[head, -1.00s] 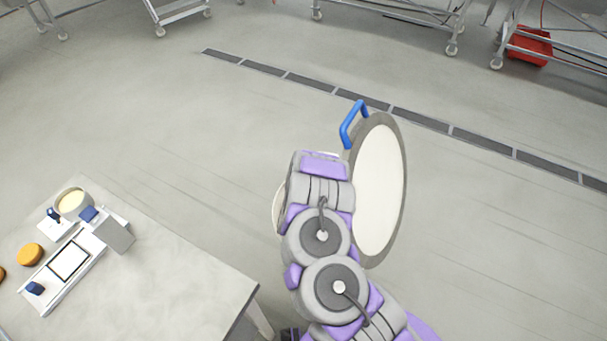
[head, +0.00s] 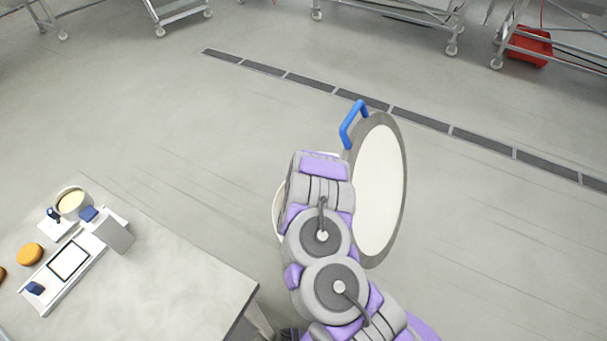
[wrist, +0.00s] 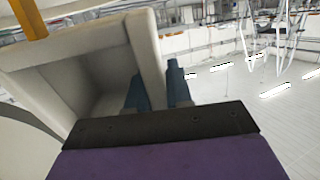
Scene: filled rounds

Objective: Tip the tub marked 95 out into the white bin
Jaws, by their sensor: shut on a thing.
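My gripper (wrist: 157,88) shows at the bottom middle of the wrist view, its dark blue fingers shut on the wall of a pale grey tub (wrist: 158,55). The tub is strongly tilted and its open mouth faces the camera. The part of its inside that shows looks bare. No number 95 can be read on it. In the head view my arm hides the gripper and the held tub. A pale curved edge (head: 277,212) shows left of my arm; I cannot tell whether it belongs to the white bin.
A large round off-white face with a grey rim (head: 398,215) and blue handle (head: 352,122) stands right of my arm. A table (head: 190,275) at lower left bears a pot (head: 86,207), a small device and orange rounds (head: 30,254). Racks and a red crate (head: 530,46) stand far back; open floor lies between.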

